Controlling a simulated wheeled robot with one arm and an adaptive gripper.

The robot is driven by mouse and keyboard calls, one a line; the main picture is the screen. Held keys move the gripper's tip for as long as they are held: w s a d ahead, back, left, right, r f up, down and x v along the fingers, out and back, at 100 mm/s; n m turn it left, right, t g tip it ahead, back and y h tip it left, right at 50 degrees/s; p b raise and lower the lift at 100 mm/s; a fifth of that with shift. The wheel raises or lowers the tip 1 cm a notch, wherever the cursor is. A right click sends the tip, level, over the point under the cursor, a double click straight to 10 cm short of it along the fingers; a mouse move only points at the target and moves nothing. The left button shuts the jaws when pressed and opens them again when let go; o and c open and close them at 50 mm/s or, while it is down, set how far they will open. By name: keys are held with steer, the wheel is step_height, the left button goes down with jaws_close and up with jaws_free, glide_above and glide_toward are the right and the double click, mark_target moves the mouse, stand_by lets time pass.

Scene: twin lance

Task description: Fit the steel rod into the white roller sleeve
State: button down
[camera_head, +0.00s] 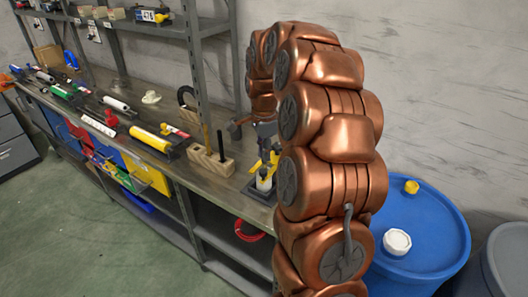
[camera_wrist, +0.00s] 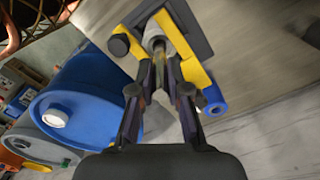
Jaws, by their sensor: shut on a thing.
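The white roller sleeve (camera_head: 264,182) stands upright in a yellow holder (camera_head: 254,167) on a dark base plate at the bench's right end. In the wrist view the pale sleeve (camera_wrist: 155,28) shows between the yellow arms, just past my fingertips. My gripper (camera_wrist: 160,62) is shut on a thin grey piece, seemingly the steel rod (camera_wrist: 158,45), seen nearly end-on. In the head view my gripper (camera_head: 266,132) is above the sleeve. The rod is mostly hidden there, and I cannot tell whether its end is inside the sleeve.
A wooden block (camera_head: 208,162) with a dark upright peg stands left of the holder. A yellow cylinder tool (camera_head: 150,139) and other tools lie farther left on the bench. A shelf post (camera_head: 197,70) rises behind. A blue drum (camera_head: 425,225) stands to the right, near my arm.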

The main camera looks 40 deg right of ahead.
steer(key=shift+f, duration=0.15)
steer(key=c, duration=1.1)
jaws_free()
steer(key=shift+c, duration=0.2)
step_height(320, 180, up, 12)
steer(key=b, duration=0.3)
steer(key=shift+b, duration=0.3)
